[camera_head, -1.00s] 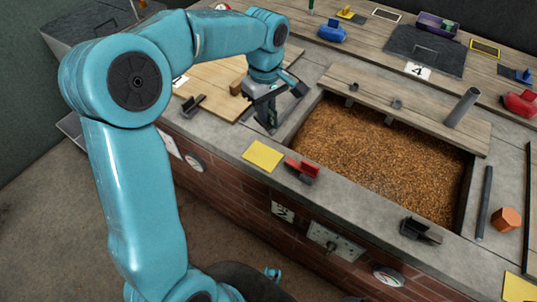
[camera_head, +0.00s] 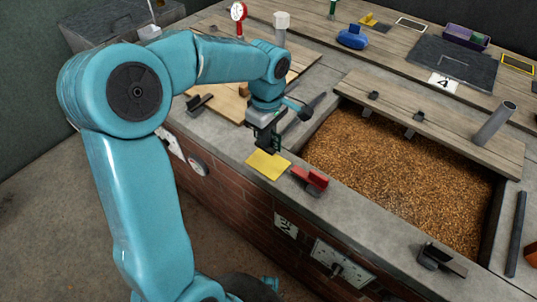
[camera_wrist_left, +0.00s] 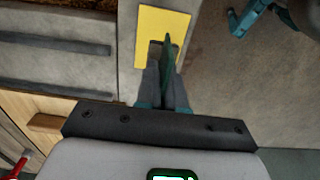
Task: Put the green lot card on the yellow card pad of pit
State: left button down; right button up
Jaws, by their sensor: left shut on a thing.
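The yellow card pad (camera_head: 266,166) lies on the grey stone ledge at the front left corner of a grain-filled pit (camera_head: 400,165). My left gripper (camera_head: 268,150) points down over the pad's far edge. It is shut on the green lot card, which shows as a thin green upright sliver (camera_wrist_left: 167,54) between the fingers in the left wrist view. There the yellow pad (camera_wrist_left: 163,22) lies beyond and under the fingertips. Whether the card touches the pad I cannot tell. My right gripper is not in view.
A red-handled clamp (camera_head: 310,180) sits on the ledge close to the right of the pad. A dark holder (camera_head: 440,258) stands further along the ledge. A plank lid (camera_head: 430,122) covers the pit's far side. A numbered plate (camera_head: 286,224) hangs on the brick front.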

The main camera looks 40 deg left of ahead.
pick_arm(q)
notch_tip(320, 180, down, 6)
jog(key=shift+f+b, duration=0.1)
jog(key=shift+b, duration=0.65)
jog(key=shift+f, duration=0.1)
jog(key=c, duration=1.7)
grip_release()
jog(key=shift+f, duration=0.1)
jog(key=o, duration=0.5)
jog(key=shift+c, duration=0.2)
jog(key=shift+r, duration=0.35)
notch_tip(320, 180, up, 12)
jog(key=p, duration=0.3)
jog(key=shift+f, duration=0.1)
